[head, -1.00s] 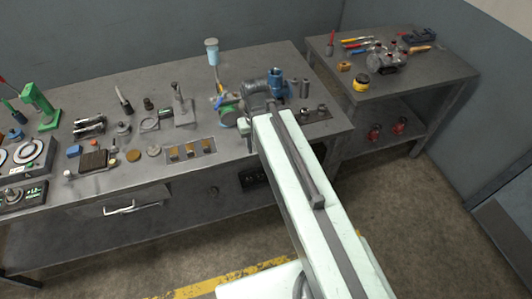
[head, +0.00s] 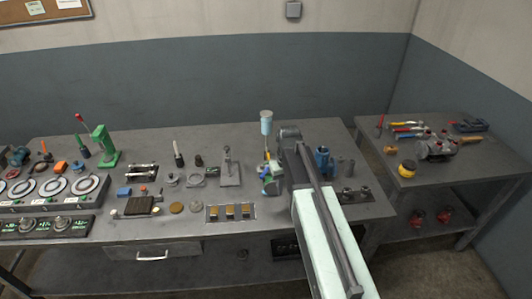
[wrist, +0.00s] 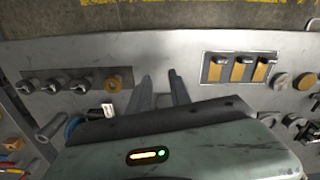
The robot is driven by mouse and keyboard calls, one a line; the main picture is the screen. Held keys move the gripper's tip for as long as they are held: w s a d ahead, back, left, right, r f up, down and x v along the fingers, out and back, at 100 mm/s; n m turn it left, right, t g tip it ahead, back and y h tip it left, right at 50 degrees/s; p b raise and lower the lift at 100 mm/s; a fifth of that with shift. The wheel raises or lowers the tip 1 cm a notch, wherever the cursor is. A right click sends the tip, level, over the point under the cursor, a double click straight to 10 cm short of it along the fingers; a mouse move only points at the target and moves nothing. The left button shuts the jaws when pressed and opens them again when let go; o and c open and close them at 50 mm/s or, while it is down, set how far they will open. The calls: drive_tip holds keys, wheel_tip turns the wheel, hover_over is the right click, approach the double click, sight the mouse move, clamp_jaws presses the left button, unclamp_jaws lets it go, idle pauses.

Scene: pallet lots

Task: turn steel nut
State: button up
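A brass-coloured nut (wrist: 114,84) ends the row. In the head view, steel pieces (head: 347,193) of this row show right of my arm; the rest is hidden behind it. My gripper (wrist: 159,77) is open and empty, its two fingers apart over bare bench between the nut row and a switch panel. My arm mostly hides the fingers in the head view.
The panel with yellow switches (head: 230,211) lies left of my arm. A blue vise-like piece (head: 323,160) and grey cylinders stand behind the nuts. A light-blue topped stand (head: 266,124) rises near my arm. A side table (head: 455,165) holds tools at right.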

sight(262, 166)
drive_tip(key=w+a+r+n+p, duration=0.1)
drive_tip(key=w+a, duration=0.1)
drive_tip(key=w, duration=0.4)
drive_tip(key=w+a+r+n+p, duration=0.1)
drive_tip(key=w+a+r, duration=0.1)
drive_tip(key=w, duration=0.3)
drive_tip(key=w+a+r+n+p, duration=0.1)
drive_tip(key=w+a+r+p, duration=0.1)
drive_tip(key=w, duration=0.4)
drive_tip(key=shift+w+a+r+n, duration=0.2)
drive_tip(key=shift+w+a+n, duration=0.15)
drive_tip(key=shift+a, duration=0.3)
wheel_tip(262, 166, down, 8)
drive_tip(key=b, duration=0.8)
drive_tip(key=shift+s+f, duration=0.1)
drive_tip(key=shift+s, duration=0.05)
drive_tip(key=shift+d, duration=0.1)
clamp_jaws()
